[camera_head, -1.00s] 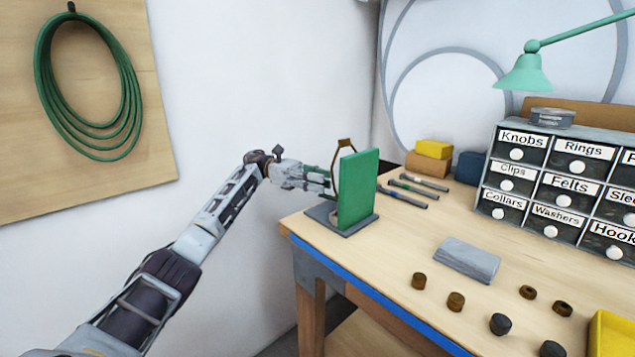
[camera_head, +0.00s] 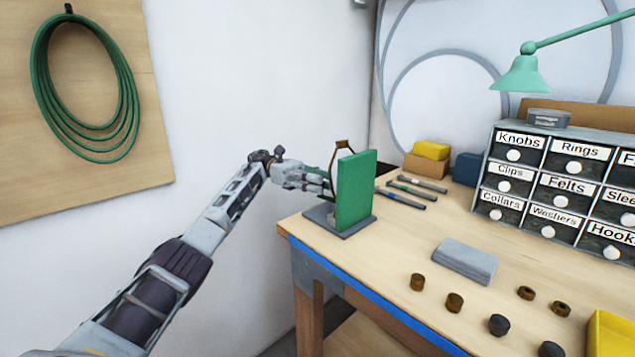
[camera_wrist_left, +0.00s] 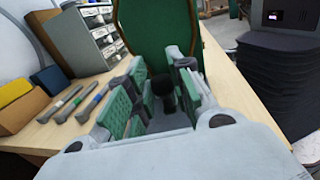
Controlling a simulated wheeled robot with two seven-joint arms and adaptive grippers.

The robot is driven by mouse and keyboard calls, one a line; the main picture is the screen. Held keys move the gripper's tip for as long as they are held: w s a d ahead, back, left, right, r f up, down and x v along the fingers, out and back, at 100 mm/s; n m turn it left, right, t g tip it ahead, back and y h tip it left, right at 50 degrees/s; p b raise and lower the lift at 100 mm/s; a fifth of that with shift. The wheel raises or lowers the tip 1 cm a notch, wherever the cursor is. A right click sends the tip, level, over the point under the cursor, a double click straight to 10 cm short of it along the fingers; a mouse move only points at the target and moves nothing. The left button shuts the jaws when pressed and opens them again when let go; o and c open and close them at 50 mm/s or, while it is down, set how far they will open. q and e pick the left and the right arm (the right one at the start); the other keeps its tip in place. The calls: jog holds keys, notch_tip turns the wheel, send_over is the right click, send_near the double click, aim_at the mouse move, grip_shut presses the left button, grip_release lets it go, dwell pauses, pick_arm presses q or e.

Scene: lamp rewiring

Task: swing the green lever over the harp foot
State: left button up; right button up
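An upright green panel (camera_head: 356,188) stands on a grey base plate (camera_head: 352,233) at the left end of the bench. A thin brown harp-like frame (camera_head: 338,148) rises behind it. My left gripper (camera_head: 322,181) is just left of the panel, low over the base. In the left wrist view, its green-padded fingers (camera_wrist_left: 163,92) are apart. A short dark post with some green (camera_wrist_left: 162,88) shows between them; I cannot tell whether this is the lever or whether a finger touches it. The panel (camera_wrist_left: 158,35) stands beyond. The harp foot is not clearly visible. My right gripper is out of view.
Several pen-like tools (camera_head: 411,190) lie right of the panel. A grey block (camera_head: 465,261) and several small knobs (camera_head: 454,302) lie nearer the front. A labelled drawer unit (camera_head: 560,190) stands at the back right. The bench's blue front edge (camera_head: 385,313) is close to the base.

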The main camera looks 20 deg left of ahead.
pick_arm(q)
jog(key=shift+o, duration=1)
jog(key=shift+r, duration=0.15)
jog(key=shift+r, duration=4.85)
